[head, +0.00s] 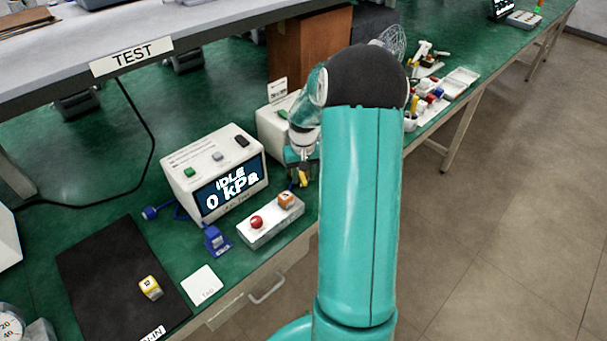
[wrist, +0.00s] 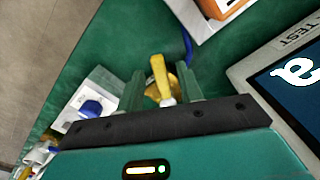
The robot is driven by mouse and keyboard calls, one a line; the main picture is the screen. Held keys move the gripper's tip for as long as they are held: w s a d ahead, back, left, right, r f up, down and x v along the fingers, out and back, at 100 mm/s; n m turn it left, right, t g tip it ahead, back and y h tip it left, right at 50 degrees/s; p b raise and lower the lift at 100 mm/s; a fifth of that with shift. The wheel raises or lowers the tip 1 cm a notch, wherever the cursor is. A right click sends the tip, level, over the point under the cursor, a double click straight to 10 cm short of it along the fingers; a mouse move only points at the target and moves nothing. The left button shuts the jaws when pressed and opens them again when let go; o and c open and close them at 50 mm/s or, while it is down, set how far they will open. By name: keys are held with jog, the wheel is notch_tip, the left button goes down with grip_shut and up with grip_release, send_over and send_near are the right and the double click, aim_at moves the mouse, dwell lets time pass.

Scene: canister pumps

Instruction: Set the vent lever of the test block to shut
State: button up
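Part of a white block with an orange piece shows at the top of the wrist view (wrist: 222,12). A yellow lever (wrist: 160,76) on a brass-coloured body (wrist: 172,90) stands beside it, with a blue tube behind; it also shows below my gripper in the head view (head: 304,178). My gripper (wrist: 160,88) is open, its two green fingers on either side of the lever with visible gaps. The lever's base is partly hidden, and I cannot tell its setting.
The test unit (head: 214,172) reads IDLE, 0 kPa, close to my gripper. A white block with a blue knob (wrist: 90,108) lies left in the wrist view. A black mat (head: 115,270) and white tag (head: 202,286) lie at front left. Green bench shows between them.

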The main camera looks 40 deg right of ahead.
grip_shut()
jog(key=shift+d, duration=0.1)
dwell(0.3)
jog(key=n, duration=0.1)
jog(key=d+n, duration=0.1)
jog(key=n, duration=0.1)
jog(key=shift+s+d, duration=0.2)
jog(key=shift+s, duration=0.05)
jog(key=n, duration=0.1)
jog(key=d+n, duration=0.1)
jog(key=n, duration=0.1)
jog(key=shift+d, duration=0.1)
jog(key=n, duration=0.1)
jog(key=d+n, duration=0.1)
jog(key=n, duration=0.1)
jog(key=shift+w+d, duration=0.1)
jog(key=shift+d, duration=0.2)
jog(key=shift+w+d+n, duration=0.15)
jog(key=shift+d+n, duration=0.1)
jog(key=shift+n, duration=0.5)
jog(key=shift+w+d+n, duration=0.15)
jog(key=shift+d+n, duration=0.1)
jog(key=shift+n, duration=0.5)
